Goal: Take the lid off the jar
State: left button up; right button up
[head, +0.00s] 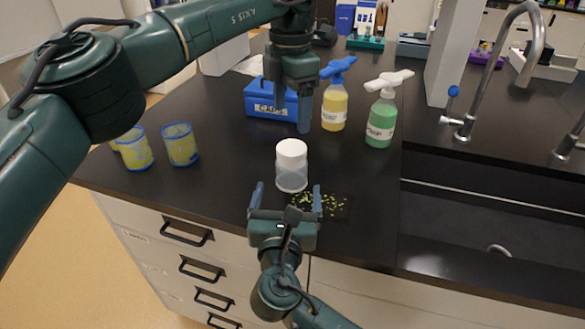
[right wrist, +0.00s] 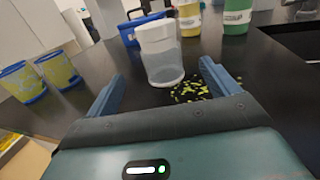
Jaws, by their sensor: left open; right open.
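A clear jar (head: 291,181) stands upright on the black counter near its front edge. A white lid (head: 291,152) sits on top of it. In the right wrist view the jar (right wrist: 163,67) and its lid (right wrist: 156,35) show just beyond and between my fingers. My right gripper (head: 286,192) is open and low in front of the jar, its fingers apart from it. My left gripper (head: 290,108) is open above and behind the jar, pointing down in front of the blue box, and it appears to hold nothing.
A blue box labelled CAPS (head: 259,100) stands behind the jar. Yellow (head: 334,106) and green (head: 381,122) pump bottles stand to the right. Yellow-green cups (head: 181,146) with blue rims stand at left. Green-yellow bits (head: 325,204) lie beside the jar. A sink (head: 480,225) lies at right.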

aim_at(291, 165)
pick_arm(q)
jog(key=shift+w+f, duration=0.1)
pick_arm(e)
jog(key=w, duration=0.9)
jog(key=shift+w+d, duration=0.25)
jog(key=shift+d, duration=0.15)
